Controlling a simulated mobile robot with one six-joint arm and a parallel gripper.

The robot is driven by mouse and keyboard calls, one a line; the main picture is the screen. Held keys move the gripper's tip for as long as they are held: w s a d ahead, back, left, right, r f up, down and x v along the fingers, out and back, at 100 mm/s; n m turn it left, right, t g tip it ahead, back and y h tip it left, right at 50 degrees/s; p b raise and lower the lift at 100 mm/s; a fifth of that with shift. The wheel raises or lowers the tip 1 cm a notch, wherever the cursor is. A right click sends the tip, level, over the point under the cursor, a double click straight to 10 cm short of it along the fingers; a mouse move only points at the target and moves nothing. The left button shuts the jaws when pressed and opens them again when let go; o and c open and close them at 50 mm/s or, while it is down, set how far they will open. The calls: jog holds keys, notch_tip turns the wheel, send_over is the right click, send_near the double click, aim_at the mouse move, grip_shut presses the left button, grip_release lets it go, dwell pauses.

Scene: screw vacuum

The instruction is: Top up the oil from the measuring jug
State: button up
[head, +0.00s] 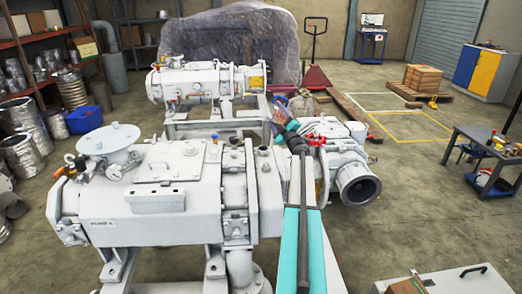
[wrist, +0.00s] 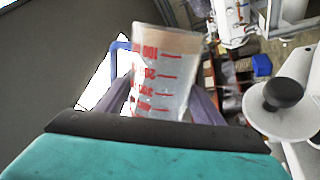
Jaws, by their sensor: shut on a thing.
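The measuring jug (wrist: 165,70) is clear, with red graduation marks and a blue handle (wrist: 120,46), in the wrist view. My gripper (wrist: 163,98) is shut on it, one finger at each side. No oil level can be made out in it. In the head view my gripper (head: 280,122) is beyond the near pump, and the jug (head: 300,103) is small and partly blurred there. The large white screw vacuum pump (head: 130,205) stands at the near left. A black knob (wrist: 283,93) on a white round part is right of the jug in the wrist view, apart from it.
A second white machine (head: 200,84) stands behind the pump. A wrapped machine (head: 228,45) and a red pallet truck (head: 316,75) are at the back. Shelves (head: 40,50) line the left. A dark table (head: 490,150) is at right. Open floor lies between.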

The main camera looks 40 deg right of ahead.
jog(key=shift+d+f+m+g+h+p, duration=0.15)
jog(key=shift+m+g+h+p, duration=0.15)
jog(key=shift+m+p, duration=0.7)
notch_tip(320, 180, down, 2)
jog(key=m+p, duration=0.2)
jog(key=m+g+h+p, duration=0.1)
jog(key=m+p, duration=0.1)
jog(key=shift+d+f+g, duration=0.15)
jog(key=shift+g, duration=0.15)
jog(key=shift+d+m+p, duration=0.4)
jog(key=shift+m+p, duration=0.3)
jog(key=shift+p, duration=0.4)
jog(key=shift+s+d+m+g+h+p, duration=0.1)
jog(key=shift+d+m+g+h+p, duration=0.3)
jog(key=shift+p, duration=0.6)
jog(key=m+p, duration=0.1)
jog(key=f+m+p, duration=0.1)
jog(key=p, duration=0.1)
jog(key=shift+d+f+g, duration=0.25)
jog(key=shift+d+g, duration=0.05)
jog(key=shift+d, duration=0.1)
jog(key=shift+d+p, duration=0.1)
jog(key=shift+p, duration=0.35)
jog(key=m+p, duration=0.1)
jog(key=p, duration=0.1)
jog(key=d+m+g+p, duration=0.1)
jog(key=p, duration=0.1)
jog(key=shift+s+f, duration=0.1)
jog(key=shift+f, duration=0.1)
